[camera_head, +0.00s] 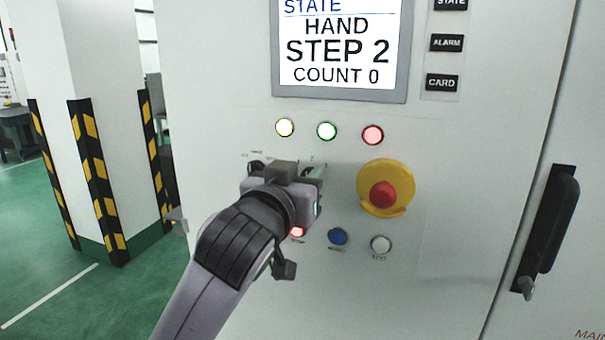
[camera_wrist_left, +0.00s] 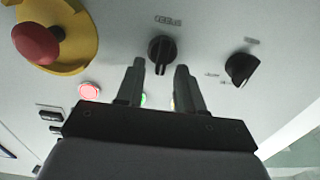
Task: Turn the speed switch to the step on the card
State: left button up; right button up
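Two black rotary switches sit on the pale panel. In the left wrist view, one switch (camera_wrist_left: 162,52) is just beyond and between the two fingertips. The other switch (camera_wrist_left: 241,68) is to its right. Their labels are too small to read, so I cannot tell which is the speed switch. My left gripper (camera_wrist_left: 160,68) is open, its fingers apart; contact with the switch cannot be told. In the head view my left gripper (camera_head: 290,182) covers most of the switch area. The display (camera_head: 340,45) reads HAND, STEP 2, COUNT 0. My right gripper is out of view.
A yellow-collared red emergency stop (camera_head: 383,195) sits right of my left gripper. A blue button (camera_head: 338,236) and a white button (camera_head: 381,244) are below. Yellow, green and red lamps (camera_head: 372,134) are above. A black door handle (camera_head: 550,220) stands out at right.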

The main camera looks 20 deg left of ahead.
pick_arm(q)
grip_shut()
jog(key=shift+m, duration=0.3)
jog(key=shift+d+f+m, duration=0.1)
jog(key=shift+d+m, duration=0.1)
jog(key=shift+m, duration=1.2)
jog(key=shift+d+f+m, duration=0.1)
jog(key=shift+d+m, duration=0.15)
jog(key=shift+m, duration=1.15)
jog(key=shift+d+f+m, duration=0.1)
jog(key=shift+d+m, duration=0.1)
jog(key=shift+m, duration=1.2)
